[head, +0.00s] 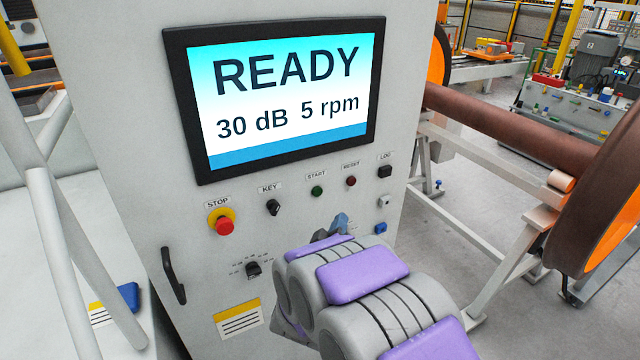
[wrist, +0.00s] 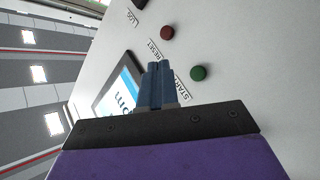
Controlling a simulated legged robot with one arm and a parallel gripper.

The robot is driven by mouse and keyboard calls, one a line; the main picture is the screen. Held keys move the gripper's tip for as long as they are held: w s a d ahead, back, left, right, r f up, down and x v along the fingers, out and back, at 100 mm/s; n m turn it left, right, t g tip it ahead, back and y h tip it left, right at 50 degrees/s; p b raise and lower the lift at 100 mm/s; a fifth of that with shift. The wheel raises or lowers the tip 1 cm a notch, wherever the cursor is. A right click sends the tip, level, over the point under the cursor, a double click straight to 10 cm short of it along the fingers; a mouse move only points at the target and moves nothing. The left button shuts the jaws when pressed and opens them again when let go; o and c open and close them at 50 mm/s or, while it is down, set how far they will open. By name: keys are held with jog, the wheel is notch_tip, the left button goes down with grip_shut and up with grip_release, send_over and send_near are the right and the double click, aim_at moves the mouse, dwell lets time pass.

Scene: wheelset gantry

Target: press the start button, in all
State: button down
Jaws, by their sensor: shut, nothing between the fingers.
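The start button (head: 317,191) is a small green button under the START label on the grey cabinet. It also shows in the wrist view (wrist: 199,73), to the right of my fingertips. My gripper (head: 341,220) is shut and empty, its blue fingers together. In the head view the fingertips appear below and to the right of the start button. In the wrist view my gripper (wrist: 155,68) lies between the screen and the green button; I cannot tell whether it touches the panel. The screen (head: 280,95) reads READY, 30 dB, 5 rpm.
The red reset button (head: 351,181) is right of start. The key switch (head: 273,207) and red stop button (head: 223,224) on its yellow ring are to the left. A rotary selector (head: 253,269) and black handle (head: 173,275) are lower. A wheelset axle (head: 510,125) is at the right.

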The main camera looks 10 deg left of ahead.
aim_at(317, 192)
jog(key=shift+d+r, duration=0.1)
jog(key=shift+d, duration=0.1)
jog(key=shift+w+a+p, duration=0.4)
jog(key=shift+w+a, duration=0.5)
jog(key=shift+w, duration=0.3)
jog(key=shift+w+a+p, duration=0.4)
jog(key=shift+w+a, duration=0.45)
jog(key=shift+w, duration=0.4)
jog(key=shift+w+a+p, duration=0.4)
jog(key=shift+w+a, duration=0.5)
jog(key=shift+w, duration=0.3)
jog(key=shift+w+a+r+p, duration=0.15)
jog(key=shift+w+p, duration=0.1)
jog(key=shift+p, duration=0.45)
